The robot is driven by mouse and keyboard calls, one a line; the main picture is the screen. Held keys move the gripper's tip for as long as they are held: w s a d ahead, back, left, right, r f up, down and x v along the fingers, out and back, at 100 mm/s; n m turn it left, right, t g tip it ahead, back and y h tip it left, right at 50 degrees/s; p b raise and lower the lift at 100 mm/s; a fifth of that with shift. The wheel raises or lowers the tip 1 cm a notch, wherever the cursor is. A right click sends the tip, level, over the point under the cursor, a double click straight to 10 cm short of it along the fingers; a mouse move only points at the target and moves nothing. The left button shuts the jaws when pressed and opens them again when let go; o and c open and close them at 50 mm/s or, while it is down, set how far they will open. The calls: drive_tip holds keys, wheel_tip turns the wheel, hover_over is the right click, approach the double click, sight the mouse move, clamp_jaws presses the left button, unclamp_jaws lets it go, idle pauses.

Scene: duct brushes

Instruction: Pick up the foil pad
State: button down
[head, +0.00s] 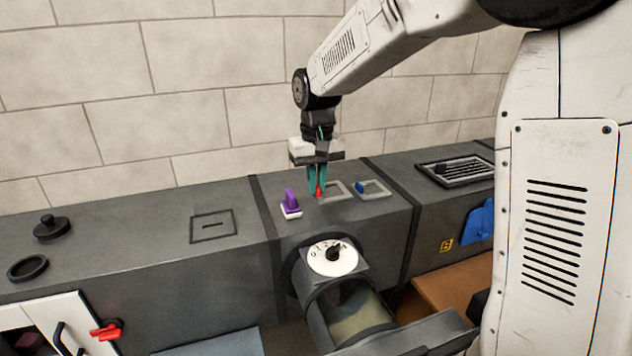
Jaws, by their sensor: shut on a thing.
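My gripper (318,188) points straight down over the dark grey duct top (245,193), its teal fingers closed on a small red piece (319,193). Only a little of the red piece shows between and below the fingertips. It is at or just above the duct top, by the left side of a pale square frame (336,187); I cannot tell whether it touches. I cannot make out a foil surface, so I cannot tell if this is the foil pad. A purple-handled block with a pale base (291,205) stands to the left of the gripper.
A blue piece (360,187) sits at a second pale frame (374,188) on the right. A slotted vent (455,170) lies farther right. A numbered white dial (332,258) and open round duct (355,310) are in front. A black knobbed lid (51,227) stands left.

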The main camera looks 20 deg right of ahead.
drive_tip(key=s+a+r, duration=0.1)
drive_tip(key=s+r, duration=0.1)
drive_tip(key=s, duration=0.4)
drive_tip(key=s+a+r, duration=0.2)
drive_tip(key=s+r, duration=0.1)
drive_tip(key=s, duration=0.3)
drive_tip(key=shift+w+r, duration=0.1)
